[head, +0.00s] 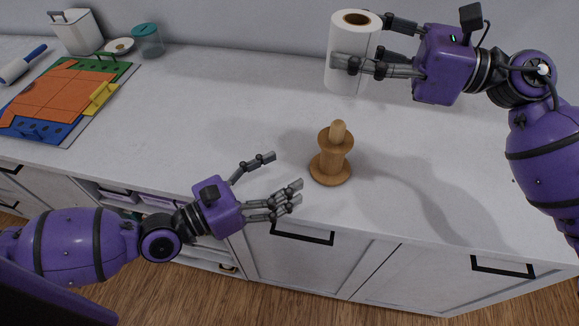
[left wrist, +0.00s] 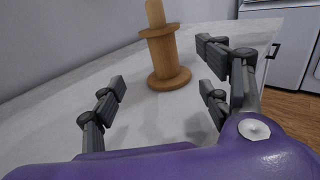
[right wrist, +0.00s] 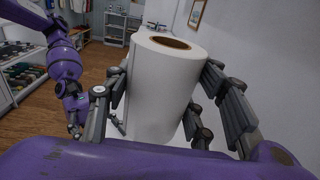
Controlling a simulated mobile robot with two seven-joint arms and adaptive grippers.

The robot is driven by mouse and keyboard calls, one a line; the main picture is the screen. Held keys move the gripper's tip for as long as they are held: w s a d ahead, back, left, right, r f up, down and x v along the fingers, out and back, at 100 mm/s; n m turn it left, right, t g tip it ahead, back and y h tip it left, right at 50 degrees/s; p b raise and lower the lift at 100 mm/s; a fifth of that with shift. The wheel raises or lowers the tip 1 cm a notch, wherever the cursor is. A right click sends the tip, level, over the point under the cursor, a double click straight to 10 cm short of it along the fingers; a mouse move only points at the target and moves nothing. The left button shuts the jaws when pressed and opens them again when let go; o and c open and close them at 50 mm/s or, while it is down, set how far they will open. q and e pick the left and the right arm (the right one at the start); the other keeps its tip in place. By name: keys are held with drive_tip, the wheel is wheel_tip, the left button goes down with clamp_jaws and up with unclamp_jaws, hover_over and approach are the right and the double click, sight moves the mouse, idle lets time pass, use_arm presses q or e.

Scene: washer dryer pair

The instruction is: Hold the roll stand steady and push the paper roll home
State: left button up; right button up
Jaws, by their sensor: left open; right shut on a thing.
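The wooden roll stand (head: 331,160) stands upright on the white counter, with a round base, an upper disc and a short peg. It also shows in the left wrist view (left wrist: 165,60), ahead of and between my open fingers. My left gripper (head: 280,178) is open and empty, just left of the stand and apart from it. My right gripper (head: 372,48) is shut on the white paper roll (head: 345,82). The roll is upright, behind and above the stand, and off its peg. In the right wrist view the roll (right wrist: 160,95) sits between the fingers, its brown core showing on top.
At the left of the counter (head: 215,95) lies a colourful board (head: 60,95) with orange, green, yellow and blue parts. Behind it are a white bin (head: 78,35) and a teal-lidded jar (head: 147,42). The counter around the stand is clear; its front edge runs close by.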

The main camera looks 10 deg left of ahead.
sight(322, 154)
use_arm(q)
drive_tip(key=x, duration=1.1)
drive_tip(key=shift+w+d, duration=0.2)
drive_tip(key=shift+d, duration=0.1)
drive_tip(key=c, duration=1.6)
drive_tip(key=shift+o, duration=0.2)
use_arm(e)
drive_tip(key=shift+w+a+r+g, duration=0.25)
drive_tip(key=shift+w+a+g, duration=0.2)
drive_tip(key=shift+w, duration=0.3)
drive_tip(key=f+g, duration=0.1)
drive_tip(key=f+n+g, duration=0.2)
drive_tip(key=shift+s+d+f, duration=0.25)
drive_tip(key=shift+s+f, duration=0.05)
